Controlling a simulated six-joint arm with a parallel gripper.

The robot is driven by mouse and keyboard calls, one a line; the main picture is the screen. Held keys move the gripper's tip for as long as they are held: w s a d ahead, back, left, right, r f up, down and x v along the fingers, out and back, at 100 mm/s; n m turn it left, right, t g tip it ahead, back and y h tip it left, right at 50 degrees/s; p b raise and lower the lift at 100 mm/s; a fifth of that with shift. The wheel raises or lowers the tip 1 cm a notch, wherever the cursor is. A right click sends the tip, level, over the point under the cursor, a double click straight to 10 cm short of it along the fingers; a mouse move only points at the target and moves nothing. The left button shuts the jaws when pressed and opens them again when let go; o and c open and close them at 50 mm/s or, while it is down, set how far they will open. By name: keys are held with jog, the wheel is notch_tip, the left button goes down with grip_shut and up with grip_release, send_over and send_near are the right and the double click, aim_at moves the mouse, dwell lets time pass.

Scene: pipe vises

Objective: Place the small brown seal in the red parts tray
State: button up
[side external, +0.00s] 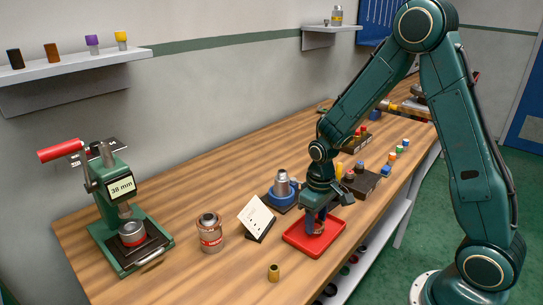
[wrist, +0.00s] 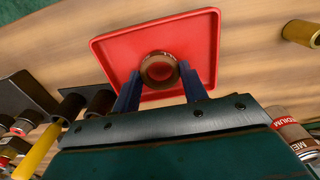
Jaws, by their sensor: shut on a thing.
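The red parts tray (side external: 299,240) lies on the wooden bench near its front edge. It also fills the upper middle of the wrist view (wrist: 112,57). My gripper (side external: 316,228) points down over the tray, its blue fingertips low inside the tray's outline. In the wrist view its fingers (wrist: 159,82) are shut on the small brown seal (wrist: 158,70), a short round ring shape with a hollow centre. The seal is over the tray's floor; I cannot tell whether it touches it. In the side view my fingers mostly hide the seal.
A brass cylinder (side external: 273,272) stands in front of the tray. A white card on a stand (side external: 256,217), a labelled can (side external: 210,233) and a green vise (side external: 127,220) are to the left. A blue-ringed fitting (side external: 283,190) and a dark parts block (side external: 363,182) stand behind.

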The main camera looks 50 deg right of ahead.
jog(key=shift+f, duration=0.7)
jog(key=shift+f, duration=0.1)
jog(key=o, duration=1.1)
jog(key=shift+r, duration=6.15)
